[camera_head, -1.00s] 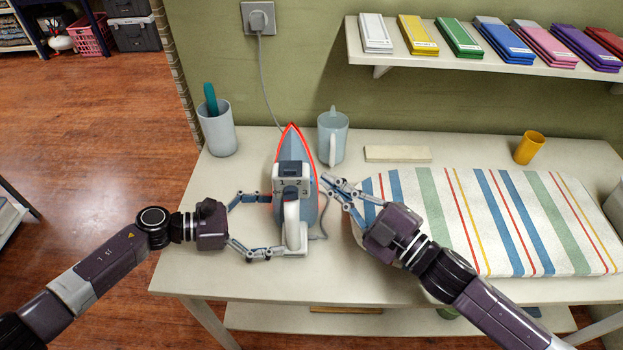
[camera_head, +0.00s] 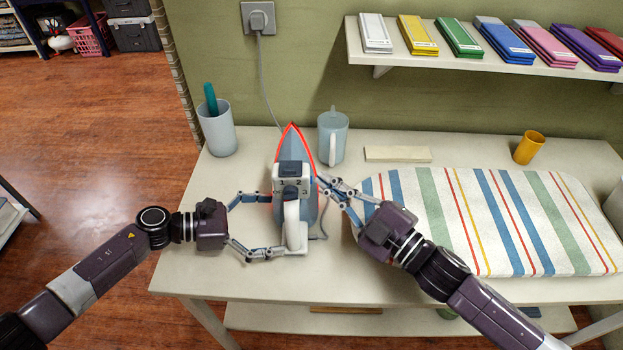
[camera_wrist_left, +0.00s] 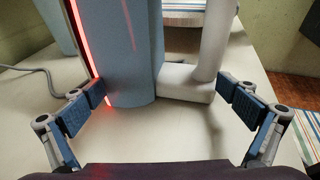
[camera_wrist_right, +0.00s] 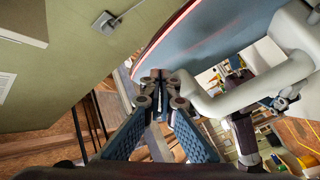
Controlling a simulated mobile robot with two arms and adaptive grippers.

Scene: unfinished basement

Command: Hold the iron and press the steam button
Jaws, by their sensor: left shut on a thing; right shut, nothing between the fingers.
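The iron (camera_head: 292,222) stands upright on the table, its sole outlined by a glowing red edge and its pointed tip up. Its front block (camera_head: 290,188) carries small numbers and dark blue parts; I cannot tell which is the steam button. My left gripper (camera_head: 279,225) is shut around the iron from the left, one finger at the blue body and one at the white handle side. The iron's body (camera_wrist_left: 140,60) shows between these fingers in the left wrist view. My right gripper (camera_head: 320,184) is shut and empty, its tips close beside the block's right side; contact is unclear.
A blue-grey jug (camera_head: 333,135) stands behind the right gripper. A striped ironing pad (camera_head: 490,220) covers the table's right. A pen cup (camera_head: 217,130) and an orange cup (camera_head: 529,147) stand farther off. The iron's cord (camera_head: 262,80) runs to the wall socket.

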